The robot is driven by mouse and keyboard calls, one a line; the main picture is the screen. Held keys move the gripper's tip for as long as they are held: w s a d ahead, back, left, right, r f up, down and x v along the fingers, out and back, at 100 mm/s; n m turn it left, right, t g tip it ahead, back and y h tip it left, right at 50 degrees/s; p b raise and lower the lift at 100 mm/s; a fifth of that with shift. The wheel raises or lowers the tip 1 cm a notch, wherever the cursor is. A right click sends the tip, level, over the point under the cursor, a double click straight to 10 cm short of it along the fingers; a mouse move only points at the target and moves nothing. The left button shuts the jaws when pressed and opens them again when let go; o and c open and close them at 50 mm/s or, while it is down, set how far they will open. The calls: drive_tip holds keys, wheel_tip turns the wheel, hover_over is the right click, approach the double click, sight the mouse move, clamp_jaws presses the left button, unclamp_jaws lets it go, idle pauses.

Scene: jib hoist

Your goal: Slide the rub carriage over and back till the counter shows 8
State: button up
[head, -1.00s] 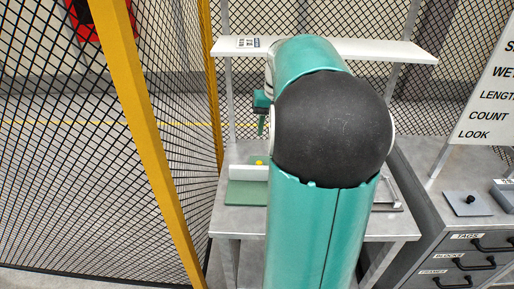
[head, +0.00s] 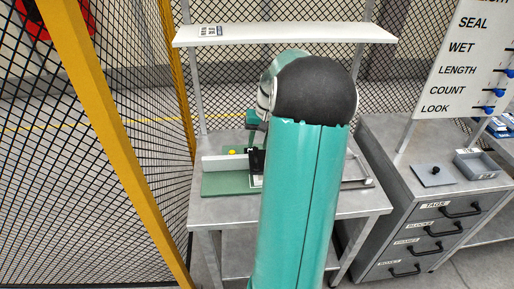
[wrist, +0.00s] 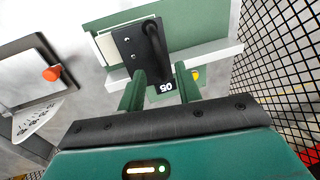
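The rub carriage (wrist: 128,42) is a black plate with screws and a raised black handle (wrist: 156,42); in the head view it shows partly (head: 256,158) beside my arm. It sits at the green base (wrist: 195,22), also in the head view (head: 222,184), along a pale rail (wrist: 212,57). A black block with white digits (wrist: 166,87), seen at an odd angle and looking like 05, lies between my fingers. My gripper (wrist: 160,80) has its green fingers apart on either side of this black part, appearing open; contact cannot be told. A yellow button (wrist: 195,74) is behind the right finger.
A grey plate with an orange knob (wrist: 51,73) and a number dial (wrist: 38,121) lies left in the wrist view. Mesh fencing (head: 110,130) with a yellow post stands left. A shelf (head: 285,33) spans above the bench. A drawer cabinet (head: 415,215) and a sign board (head: 455,60) stand right.

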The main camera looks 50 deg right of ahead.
sight(256, 152)
drive_tip(key=shift+w+a+f, duration=0.1)
drive_tip(key=shift+w+f, duration=0.05)
drive_tip(key=shift+f, duration=0.6)
drive_tip(key=shift+w+a+f, duration=0.1)
drive_tip(key=shift+f, duration=0.65)
clamp_jaws()
drive_tip(key=w+a, duration=1)
drive_tip(key=w, duration=0.1)
drive_tip(key=shift+w, duration=0.35)
drive_tip(key=shift+a+r, duration=0.1)
drive_tip(key=shift+a, duration=0.05)
unclamp_jaws()
drive_tip(key=shift+w, duration=0.1)
wheel_tip(256, 152, up, 14)
drive_tip(key=s+d, duration=0.2)
drive_tip(key=shift+s+f, duration=0.2)
drive_tip(key=shift+f, duration=0.05)
